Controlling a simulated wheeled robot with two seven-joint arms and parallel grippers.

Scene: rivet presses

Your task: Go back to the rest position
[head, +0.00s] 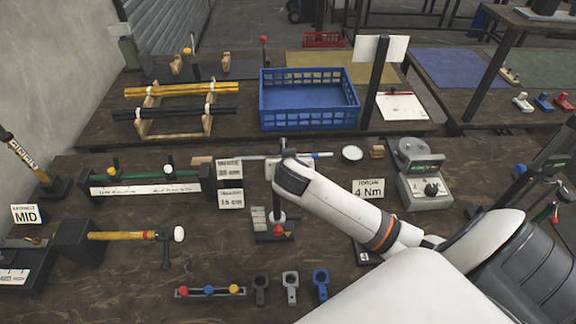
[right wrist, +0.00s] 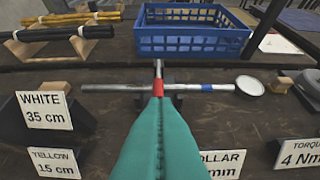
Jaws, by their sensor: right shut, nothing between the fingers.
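My right gripper (right wrist: 158,100) shows in the right wrist view as two teal fingers pressed together, with nothing between them. Its tips overlap the red collar in the picture, in front of a horizontal silver rod (right wrist: 115,88) with a blue band; I cannot tell whether they touch. In the head view my right arm reaches in from the lower right over the bench, and its white forearm hides the gripper. The silver rod (head: 305,155) lies just beyond the end of that arm. My left gripper is in neither view.
A blue crate (head: 309,118) stands behind the rod. Sign cards (head: 230,169) and a grey torque device (head: 423,180) flank the arm. A press-like stand (head: 275,234) stands below the forearm. Clamps (head: 290,287) and a colored-knob strip (head: 209,292) lie in front.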

